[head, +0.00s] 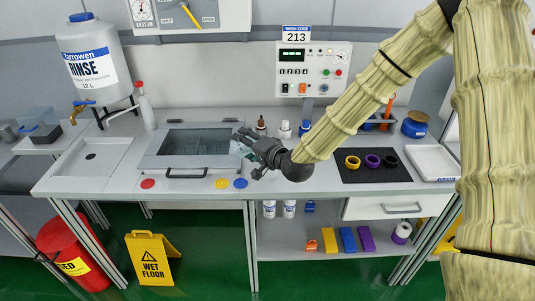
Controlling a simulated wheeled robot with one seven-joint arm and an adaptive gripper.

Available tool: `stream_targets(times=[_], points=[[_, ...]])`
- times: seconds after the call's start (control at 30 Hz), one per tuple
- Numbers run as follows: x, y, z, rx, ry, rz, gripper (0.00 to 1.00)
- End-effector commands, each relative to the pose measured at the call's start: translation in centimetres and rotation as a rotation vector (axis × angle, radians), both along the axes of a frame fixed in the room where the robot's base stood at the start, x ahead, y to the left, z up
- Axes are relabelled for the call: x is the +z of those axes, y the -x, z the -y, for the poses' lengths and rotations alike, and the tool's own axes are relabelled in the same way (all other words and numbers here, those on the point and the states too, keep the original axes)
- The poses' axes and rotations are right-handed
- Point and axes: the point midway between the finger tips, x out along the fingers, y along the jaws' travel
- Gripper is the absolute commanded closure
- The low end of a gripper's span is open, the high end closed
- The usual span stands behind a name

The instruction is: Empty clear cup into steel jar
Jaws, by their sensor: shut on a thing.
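My gripper (245,141) is dark grey and reaches in from the right. It is shut on a small, pale, see-through object that looks like the clear cup (237,149). The cup is at the right end of the sunken basin with the glassy lid (195,142), above the bench. The fingers cover part of it, and its contents and exact tilt are too small to tell. I cannot make out a steel jar for certain; a grey metal-looking vessel (8,133) stands at the far left edge.
Small bottles (284,130) stand behind my gripper. A black mat (375,170) with coloured rings and a white tray (432,162) lie at the right. The bench front is mostly clear.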

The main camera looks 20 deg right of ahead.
Motion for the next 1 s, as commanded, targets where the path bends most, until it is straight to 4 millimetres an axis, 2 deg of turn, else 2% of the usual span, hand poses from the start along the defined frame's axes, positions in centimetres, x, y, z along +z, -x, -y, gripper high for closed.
stream_targets(times=[1.0], points=[[0.24, -0.08, 0.79, -0.001, -0.122, -0.01, 0.72]])
